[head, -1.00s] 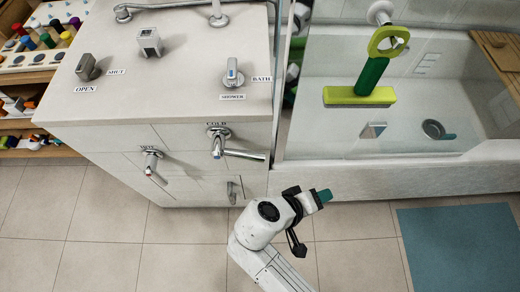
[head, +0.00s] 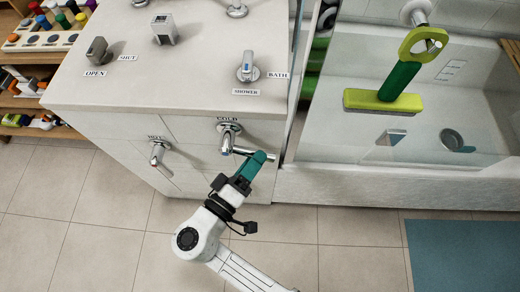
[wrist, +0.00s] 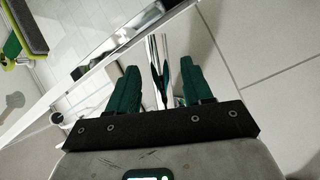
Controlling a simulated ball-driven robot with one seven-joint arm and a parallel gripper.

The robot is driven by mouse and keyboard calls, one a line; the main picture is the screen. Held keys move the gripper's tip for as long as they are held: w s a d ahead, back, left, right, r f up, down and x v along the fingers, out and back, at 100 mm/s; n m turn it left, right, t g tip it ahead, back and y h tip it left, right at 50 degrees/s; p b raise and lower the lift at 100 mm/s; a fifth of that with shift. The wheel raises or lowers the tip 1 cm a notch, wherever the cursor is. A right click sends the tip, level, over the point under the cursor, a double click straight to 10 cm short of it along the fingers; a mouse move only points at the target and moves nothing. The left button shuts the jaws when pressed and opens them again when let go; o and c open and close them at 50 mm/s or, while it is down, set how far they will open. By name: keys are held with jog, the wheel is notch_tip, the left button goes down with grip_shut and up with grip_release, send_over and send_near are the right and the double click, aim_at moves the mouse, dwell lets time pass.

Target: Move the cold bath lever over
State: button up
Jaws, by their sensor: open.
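The cold bath lever (head: 243,151) is a chrome handle on the white cabinet front, under the COLD label (head: 227,119). Its arm points right and slightly down. My gripper (head: 261,158), with teal fingers, is at the lever's right end in the head view. In the wrist view, my gripper (wrist: 158,68) is open, and shiny chrome (wrist: 157,48), apparently the lever, shows between and beyond the fingers. Whether either finger touches it I cannot tell. The lever's tip is partly hidden by the fingers in the head view.
The hot lever (head: 158,153) is to the left on the same front. The shower/bath selector (head: 248,66) stands on the countertop above. The bathtub (head: 330,188) is close on the right, with a green squeegee (head: 402,75) hanging over it.

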jog(key=shift+x, duration=1.6)
grip_shut()
